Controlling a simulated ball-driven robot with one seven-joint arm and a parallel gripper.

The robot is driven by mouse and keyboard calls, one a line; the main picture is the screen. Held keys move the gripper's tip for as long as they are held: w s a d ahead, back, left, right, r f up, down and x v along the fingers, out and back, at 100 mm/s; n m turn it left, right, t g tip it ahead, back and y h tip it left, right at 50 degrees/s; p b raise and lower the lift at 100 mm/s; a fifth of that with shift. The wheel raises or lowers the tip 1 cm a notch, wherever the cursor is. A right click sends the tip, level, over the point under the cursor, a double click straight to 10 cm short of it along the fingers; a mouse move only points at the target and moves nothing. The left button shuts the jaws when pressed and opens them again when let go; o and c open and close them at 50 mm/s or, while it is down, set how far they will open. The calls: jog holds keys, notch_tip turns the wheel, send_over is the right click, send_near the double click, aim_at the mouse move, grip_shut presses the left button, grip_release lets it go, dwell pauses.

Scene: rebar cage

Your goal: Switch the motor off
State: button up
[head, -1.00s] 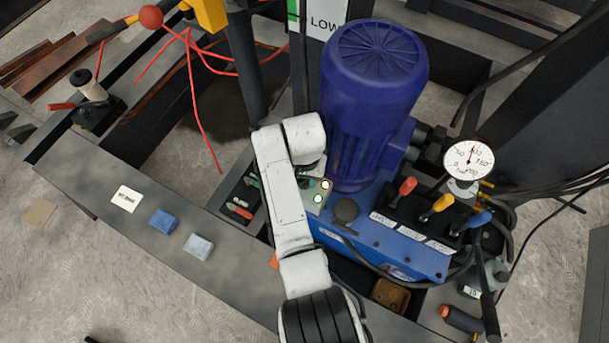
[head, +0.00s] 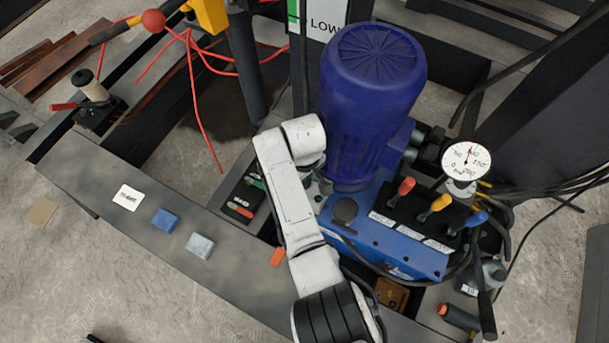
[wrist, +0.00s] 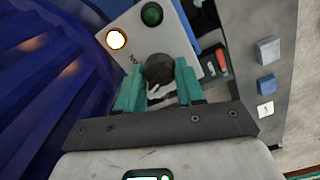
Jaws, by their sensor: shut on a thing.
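The motor (head: 372,95) is a tall blue finned cylinder on a blue power unit (head: 385,240). Beside it is a small pale control box (wrist: 178,30) with a black rotary knob (wrist: 158,69), a glowing white lamp (wrist: 116,39) and a dark green lamp (wrist: 152,14). My gripper (wrist: 158,78) has teal fingers, one on each side of the knob, and is shut on it. In the head view my white arm hides the gripper, the knob and most of the box. The green lamp shows unlit at the arm's edge.
Red, yellow and blue levers (head: 437,205) and a round gauge (head: 466,161) stand right of the motor. A dark beam (head: 150,250) with small blocks and a white card (head: 128,197) runs at left. Red cords (head: 200,110) hang at upper left.

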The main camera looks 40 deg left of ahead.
jog(key=shift+n, duration=1.9)
jog(key=o, duration=1)
jog(key=shift+o, duration=0.2)
notch_tip(320, 180, up, 11)
jog(key=p, duration=0.2)
jog(key=shift+s+f, duration=0.1)
jog(key=shift+f, duration=0.05)
